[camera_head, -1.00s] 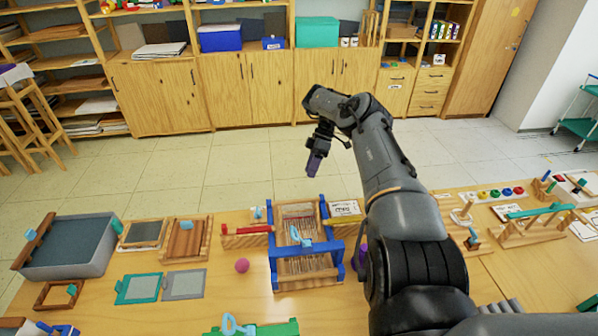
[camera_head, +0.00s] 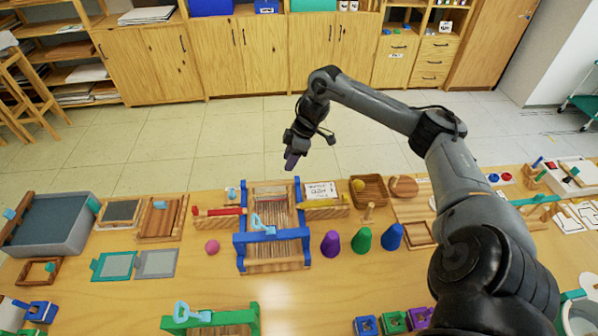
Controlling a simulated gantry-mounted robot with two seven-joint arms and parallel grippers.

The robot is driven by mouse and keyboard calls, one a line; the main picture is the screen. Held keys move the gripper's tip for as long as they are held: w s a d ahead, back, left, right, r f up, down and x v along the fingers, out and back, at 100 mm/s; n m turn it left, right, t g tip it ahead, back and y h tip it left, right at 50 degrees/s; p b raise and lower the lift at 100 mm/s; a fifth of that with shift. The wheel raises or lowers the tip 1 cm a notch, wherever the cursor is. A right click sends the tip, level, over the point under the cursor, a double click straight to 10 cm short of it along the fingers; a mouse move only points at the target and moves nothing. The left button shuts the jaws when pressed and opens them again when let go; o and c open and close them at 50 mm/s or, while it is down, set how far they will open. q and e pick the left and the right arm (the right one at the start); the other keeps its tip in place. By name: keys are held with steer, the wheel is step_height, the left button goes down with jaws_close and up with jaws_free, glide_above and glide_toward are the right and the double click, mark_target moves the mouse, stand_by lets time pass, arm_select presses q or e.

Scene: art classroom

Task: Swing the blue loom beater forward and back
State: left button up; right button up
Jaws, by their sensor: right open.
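The small wooden loom (camera_head: 276,267) stands on the table in the middle of the head view, with pale threads and blue side posts. Its blue beater (camera_head: 285,235) is a bar across the front part of the frame. A light blue handle (camera_head: 263,223) sticks up from the beater. My right gripper (camera_head: 292,161) points down above and beyond the loom's back edge, apart from the loom and empty. Its fingers look small and dark, with a purple tint. My left gripper is not in view.
Purple, green and blue cones (camera_head: 363,239) stand right of the loom. A pink ball (camera_head: 212,247) lies to its left. A green-framed piece (camera_head: 213,319) with a light blue handle is nearer. A framed grey tray (camera_head: 45,225) stands at far left. Bare table lies in front of the loom.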

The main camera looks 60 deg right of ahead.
mark_target(272, 183)
steer(key=x, duration=0.3)
steer(key=w+b+x, duration=0.1)
steer(key=x, duration=0.3)
steer(key=a+x, duration=0.1)
steer(key=x, duration=0.2)
steer(key=shift+w+r+b, duration=0.1)
steer(key=shift+w+b, duration=0.2)
steer(key=shift+w, duration=0.15)
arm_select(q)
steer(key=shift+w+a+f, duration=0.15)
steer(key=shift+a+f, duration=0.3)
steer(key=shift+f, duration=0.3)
arm_select(e)
steer(key=shift+c, duration=0.6)
jaws_close()
